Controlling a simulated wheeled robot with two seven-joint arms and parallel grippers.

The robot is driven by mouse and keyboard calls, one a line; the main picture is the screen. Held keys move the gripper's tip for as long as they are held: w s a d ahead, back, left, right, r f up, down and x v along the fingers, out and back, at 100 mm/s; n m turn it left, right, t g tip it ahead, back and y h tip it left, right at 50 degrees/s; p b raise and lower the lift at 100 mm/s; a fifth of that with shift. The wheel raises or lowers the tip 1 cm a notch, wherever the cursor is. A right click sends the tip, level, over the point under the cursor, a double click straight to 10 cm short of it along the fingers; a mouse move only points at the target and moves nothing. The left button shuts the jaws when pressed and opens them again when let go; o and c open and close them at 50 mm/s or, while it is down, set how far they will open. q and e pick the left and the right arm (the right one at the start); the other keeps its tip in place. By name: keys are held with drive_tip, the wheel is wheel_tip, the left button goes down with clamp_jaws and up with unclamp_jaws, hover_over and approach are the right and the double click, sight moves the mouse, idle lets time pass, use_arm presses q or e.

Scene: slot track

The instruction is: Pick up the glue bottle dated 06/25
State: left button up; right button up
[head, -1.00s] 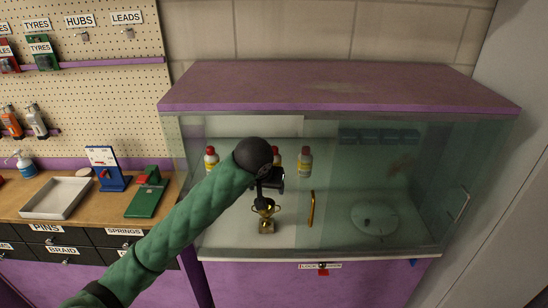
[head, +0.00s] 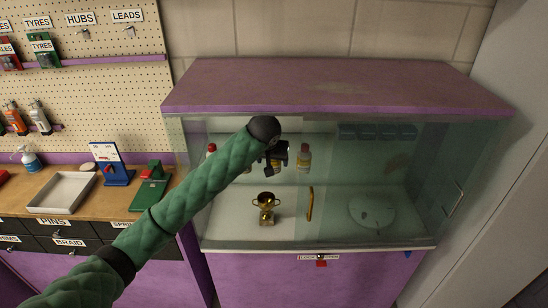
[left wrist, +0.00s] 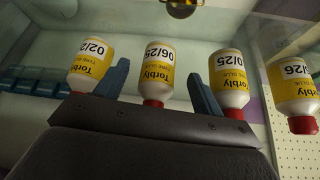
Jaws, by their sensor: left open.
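Several white glue bottles with yellow Torbly labels and red caps stand in a row in the glass case. In the left wrist view they appear upside down. The bottle dated 06/25 (left wrist: 157,75) is between the two fingers of my left gripper (left wrist: 160,88), which is open with gaps showing at both sides. A bottle reading 02/2 (left wrist: 92,62) is left of it; one ending 0/25 (left wrist: 229,75) and one ending 26 (left wrist: 292,85) are right of it. In the head view my left gripper (head: 275,162) largely hides the middle bottles; another bottle (head: 304,158) shows to the right.
A gold trophy cup (head: 265,208) stands on the case floor below my left arm. A gold bar-like object (head: 310,204) and a round pale disc (head: 372,213) lie to its right. The purple case top (head: 330,88) overhangs the bottles.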

use_arm(q)
drive_tip(key=w, duration=0.1)
drive_tip(key=w+p, duration=0.1)
drive_tip(key=w, duration=0.1)
drive_tip(key=shift+d+r, duration=0.25)
drive_tip(key=shift+d, duration=0.05)
drive_tip(key=shift+w+f+p, duration=0.15)
drive_tip(key=shift+f+p, duration=0.5)
drive_tip(key=shift+f, duration=0.1)
drive_tip(key=c, duration=1.1)
